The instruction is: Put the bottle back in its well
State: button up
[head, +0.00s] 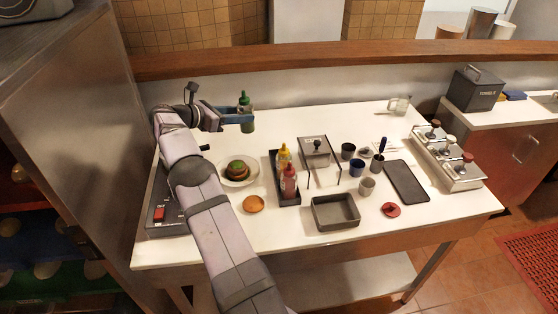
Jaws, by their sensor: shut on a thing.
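A green bottle (247,124) is upright in my gripper (240,115), near the back left of the table. The jaws are shut on the bottle's body. A dark caddy (291,200) stands near the table's middle, to the right of and nearer than the bottle. It holds a yellow bottle (284,157) and a red bottle (289,183). The green bottle is apart from the caddy. The caddy's inner wells are too small to make out, and its bottles hide part of them.
A plate (224,178) with a green-topped burger (238,168) sits left of the caddy, with a bun (253,204) in front. A lidded metal box on a stand (316,150), a grey tray (350,222) and several cups are to the right. The back middle of the table is clear.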

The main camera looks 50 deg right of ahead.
jog(key=s+d+f+m+g+y, duration=0.2)
jog(key=s+d+f+m+g, duration=0.1)
jog(key=s+d, duration=0.45)
jog(key=shift+s+a+f+b, duration=0.15)
jog(key=shift+f+b, duration=0.95)
jog(key=shift+f, duration=0.65)
jog(key=shift+s+a+f+b, duration=0.1)
jog(key=shift+f+b, duration=0.95)
jog(key=shift+f, duration=0.65)
jog(key=shift+s+a+f+b, duration=0.15)
jog(key=shift+f+b, duration=0.95)
jog(key=shift+f, duration=0.65)
jog(key=shift+w, duration=0.1)
jog(key=shift+f, duration=0.2)
jog(key=o, duration=1.1)
jog(key=shift+o, duration=0.2)
jog(key=shift+r, duration=0.15)
